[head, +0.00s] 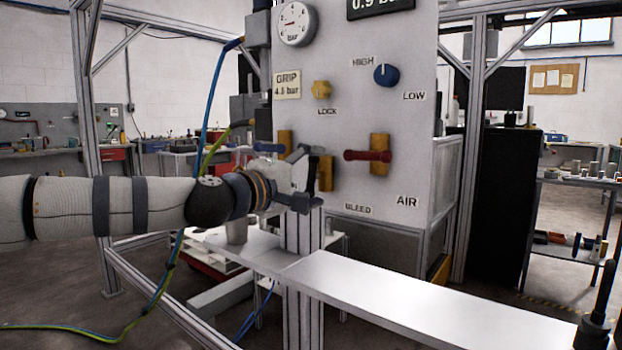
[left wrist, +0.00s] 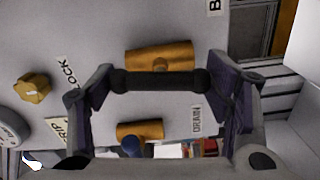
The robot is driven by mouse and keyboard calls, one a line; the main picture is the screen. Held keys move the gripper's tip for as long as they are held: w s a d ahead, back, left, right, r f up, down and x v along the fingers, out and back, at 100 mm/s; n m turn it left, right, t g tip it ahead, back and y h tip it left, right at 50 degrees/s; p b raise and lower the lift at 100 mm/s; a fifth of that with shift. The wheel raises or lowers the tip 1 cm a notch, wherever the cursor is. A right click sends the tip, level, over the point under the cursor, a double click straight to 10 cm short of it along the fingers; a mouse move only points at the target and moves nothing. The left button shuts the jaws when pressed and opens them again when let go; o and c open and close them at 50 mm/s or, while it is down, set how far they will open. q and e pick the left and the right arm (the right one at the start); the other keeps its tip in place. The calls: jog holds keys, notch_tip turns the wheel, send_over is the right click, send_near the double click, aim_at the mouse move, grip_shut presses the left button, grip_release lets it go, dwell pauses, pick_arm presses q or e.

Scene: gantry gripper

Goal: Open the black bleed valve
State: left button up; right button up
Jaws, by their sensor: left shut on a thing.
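The black bleed valve has a brass body (head: 326,174) low on the pale panel, above the BLEED label. In the left wrist view its body (left wrist: 160,57) lies behind the black bar handle (left wrist: 160,82). The handle runs along the length of the body, upright in the head view. My left gripper (head: 307,178) is at the valve, with one finger at each end of the handle. In the left wrist view the left gripper (left wrist: 160,92) is shut on the handle. A dark part at the lower right corner seems to be my right gripper (head: 597,325); its fingers are unclear.
A red-handled valve (head: 368,156) above the AIR label sits right of the bleed valve. A brass valve with a blue handle (left wrist: 132,147) is by the DRAIN label. Yellow (head: 321,90) and blue (head: 386,75) knobs are higher. A white shelf (head: 400,300) lies below.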

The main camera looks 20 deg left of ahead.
pick_arm(q)
jog(key=shift+f+n, duration=0.1)
jog(key=shift+n, duration=0.7)
jog(key=shift+d, duration=0.1)
jog(key=o, duration=0.9)
jog(key=shift+o, duration=0.2)
jog(key=shift+s, duration=0.1)
jog(key=v, duration=1.2)
